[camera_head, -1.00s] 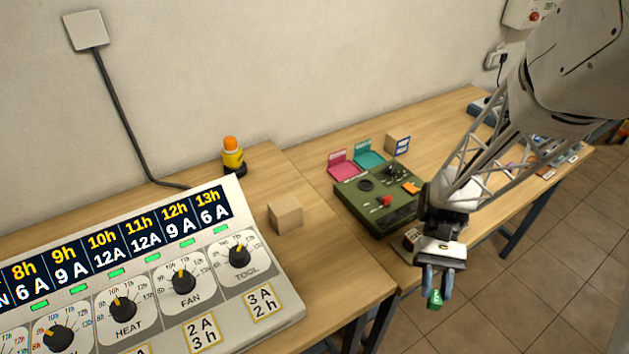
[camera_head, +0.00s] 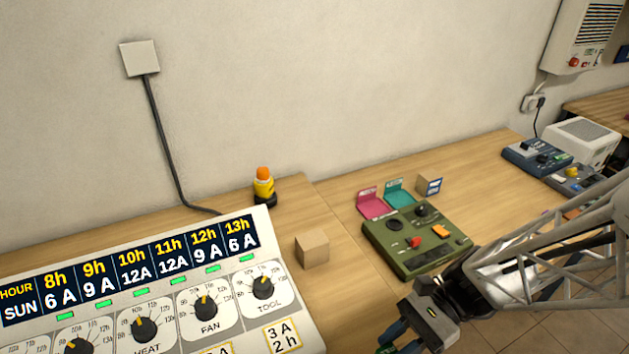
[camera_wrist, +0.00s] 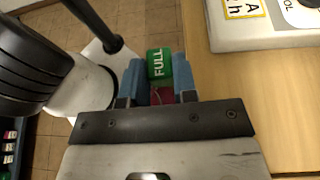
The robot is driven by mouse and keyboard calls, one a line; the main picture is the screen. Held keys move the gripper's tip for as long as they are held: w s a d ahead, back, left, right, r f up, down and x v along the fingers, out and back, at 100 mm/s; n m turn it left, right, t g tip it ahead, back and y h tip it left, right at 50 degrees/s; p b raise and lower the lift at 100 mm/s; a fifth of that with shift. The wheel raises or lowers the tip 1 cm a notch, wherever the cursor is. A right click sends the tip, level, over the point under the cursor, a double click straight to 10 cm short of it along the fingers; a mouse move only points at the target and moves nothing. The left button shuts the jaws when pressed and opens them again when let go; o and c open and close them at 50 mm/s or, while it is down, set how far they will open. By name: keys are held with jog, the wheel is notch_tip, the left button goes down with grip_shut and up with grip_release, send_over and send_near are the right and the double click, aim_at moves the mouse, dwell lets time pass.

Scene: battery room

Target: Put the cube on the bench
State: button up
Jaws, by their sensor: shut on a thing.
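The cube (camera_wrist: 158,62) shows in the wrist view as a small block with a green face marked FULL and some red below it. My gripper (camera_wrist: 160,78) is shut on it, with a blue finger on either side. The wooden bench (camera_head: 352,296) carries the large dial panel. In the wrist view the bench top (camera_wrist: 235,85) lies right of the cube, which appears over the floor just beside the bench edge.
A plain wooden block (camera_head: 312,249) stands beside the dial panel (camera_head: 185,310). An orange-topped yellow beacon (camera_head: 264,185) is behind. A green device (camera_head: 415,240) sits near my arm, with pink (camera_head: 372,203) and teal (camera_head: 398,192) trays behind. Bare wood lies right of the wooden block.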

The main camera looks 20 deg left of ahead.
jog(key=shift+s+a+r+m+t, duration=0.15)
jog(key=shift+a+r+m+t, duration=0.15)
jog(key=shift+a+t, duration=0.1)
jog(key=shift+f, duration=2.5)
send_over(357, 303)
jog(key=shift+f, duration=0.75)
jog(key=shift+f, duration=0.1)
jog(key=shift+f, duration=1.65)
jog(key=shift+f, duration=0.15)
jog(key=o, duration=1)
jog(key=shift+c, duration=0.2)
